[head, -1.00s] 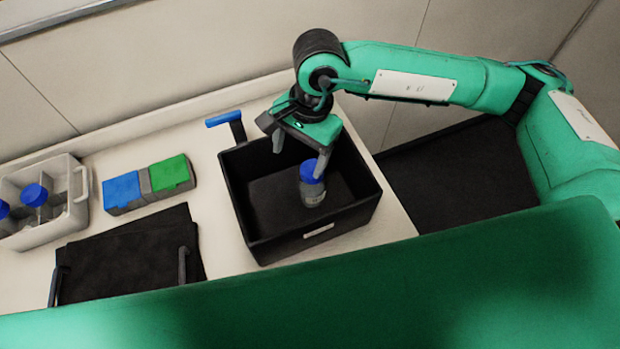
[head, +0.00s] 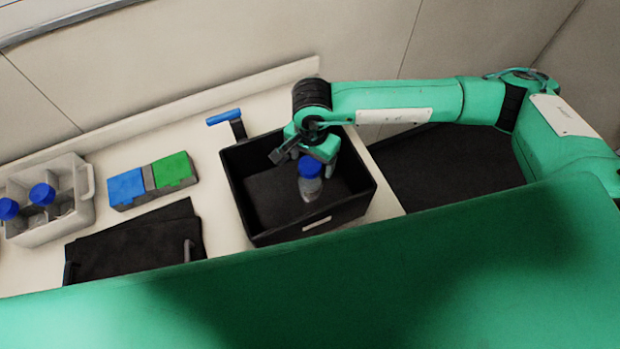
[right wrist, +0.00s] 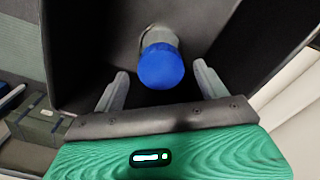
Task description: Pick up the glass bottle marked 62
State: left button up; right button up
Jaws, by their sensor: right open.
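A glass bottle with a blue cap (head: 310,183) stands in the black bin, toward its right side. No number can be read on it. It also shows in the right wrist view (right wrist: 159,62), its cap ahead of the fingertips and roughly midway between them. My right gripper (head: 306,157) is over the bin, just behind the bottle in the head view, with its fingers apart and nothing between them. Two more blue-capped bottles (head: 42,196) stand in the light grey divided rack (head: 85,205) at the left. My left gripper does not show.
The black bin (head: 262,237) has raised walls around the bottle. A blue and green block set (head: 150,180), black sheets with handles (head: 125,248) and a blue-handled tool (head: 226,118) lie left of or behind the bin. White tabletop is bare between them.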

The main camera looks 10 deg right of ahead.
aim_at(310, 179)
jog(key=f, duration=0.1)
jog(key=f+p, duration=0.1)
jog(key=f, duration=0.1)
jog(key=shift+s+a+p, duration=0.2)
jog(key=shift+a+p, duration=0.05)
jog(key=shift+p, duration=0.05)
jog(key=shift+f, duration=0.35)
jog(key=shift+c, duration=0.4)
jog(key=c, duration=1.4)
jog(key=shift+w, duration=0.1)
grip_shut()
jog(key=shift+r, duration=0.15)
